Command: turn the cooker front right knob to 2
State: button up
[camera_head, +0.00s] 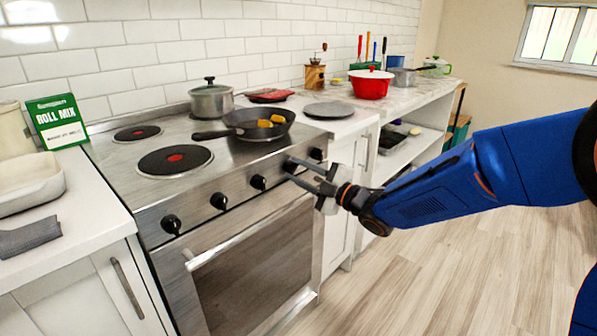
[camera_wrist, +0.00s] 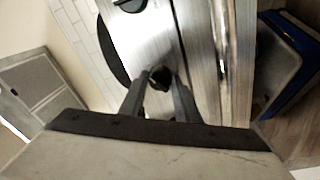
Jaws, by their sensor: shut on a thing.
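The cooker (camera_head: 160,195) has a steel front panel with a row of several black knobs. My gripper (camera_head: 291,169) reaches in from the right at the panel's right part. Its two fingers are closed on either side of a black knob (camera_wrist: 160,76), second from the right in the row; the fingers partly hide it in the head view. In the wrist view, the gripper (camera_wrist: 161,86) has this knob between its fingertips, and another knob (camera_wrist: 130,5) shows at the top edge. The rightmost knob (camera_head: 316,154) is just beyond the fingers. Number marks around the knob cannot be read.
A black frying pan (camera_head: 240,122) with yellow pieces and a lidded pot (camera_head: 211,102) stand on the hob above the panel. The oven handle (camera_head: 250,233) runs below the knobs. A counter with a red pot (camera_head: 371,86) lies right. Floor (camera_head: 420,275) is clear.

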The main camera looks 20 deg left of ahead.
jog(key=m+t, duration=0.1)
jog(key=m, duration=0.5)
jog(key=m+t+h, duration=0.1)
jog(key=m, duration=0.6)
jog(key=shift+s+f, duration=0.15)
jog(key=shift+s, duration=0.05)
dwell(0.3)
jog(key=o, duration=1)
jog(key=v, duration=1.7)
jog(key=shift+s+d, duration=0.1)
jog(key=shift+d, duration=0.05)
